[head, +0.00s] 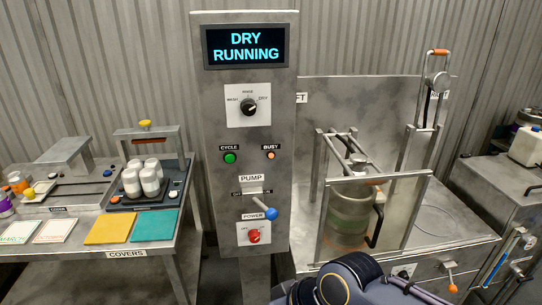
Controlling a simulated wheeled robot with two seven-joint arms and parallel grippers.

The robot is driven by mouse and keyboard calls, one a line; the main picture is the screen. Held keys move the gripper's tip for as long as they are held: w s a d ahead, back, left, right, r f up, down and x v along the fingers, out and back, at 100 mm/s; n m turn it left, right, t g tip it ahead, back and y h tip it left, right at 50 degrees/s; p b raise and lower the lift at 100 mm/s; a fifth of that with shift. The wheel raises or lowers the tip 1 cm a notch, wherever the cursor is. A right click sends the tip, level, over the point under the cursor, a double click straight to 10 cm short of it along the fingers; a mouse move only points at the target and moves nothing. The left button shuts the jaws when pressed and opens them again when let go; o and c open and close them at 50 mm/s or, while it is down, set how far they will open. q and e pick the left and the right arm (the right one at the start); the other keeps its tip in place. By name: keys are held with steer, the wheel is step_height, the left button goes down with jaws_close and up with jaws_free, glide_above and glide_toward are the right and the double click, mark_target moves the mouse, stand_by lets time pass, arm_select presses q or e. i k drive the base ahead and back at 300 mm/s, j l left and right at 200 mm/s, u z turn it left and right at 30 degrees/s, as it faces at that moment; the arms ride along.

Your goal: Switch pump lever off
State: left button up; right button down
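The pump lever (271,213) has a blue ball knob and sits on the front of the grey control panel (212,150), under the PUMP label (251,179). Its arm slants down to the right, to the right-hand side of its small label plate, whose lettering is partly hidden. A dark blue and grey link of my arm (345,280) shows at the bottom edge, below and right of the lever and apart from it. Neither gripper's fingers can be seen.
The panel screen (244,47) reads DRY RUNNING. A mode knob (248,107), a green cycle button (230,158), an orange busy light (271,156) and a red power switch (253,236) surround the lever. A framed keg station (415,195) stands right, a covers table (155,253) left.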

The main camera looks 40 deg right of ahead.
mark_target(272, 215)
steer(key=z, duration=1.5)
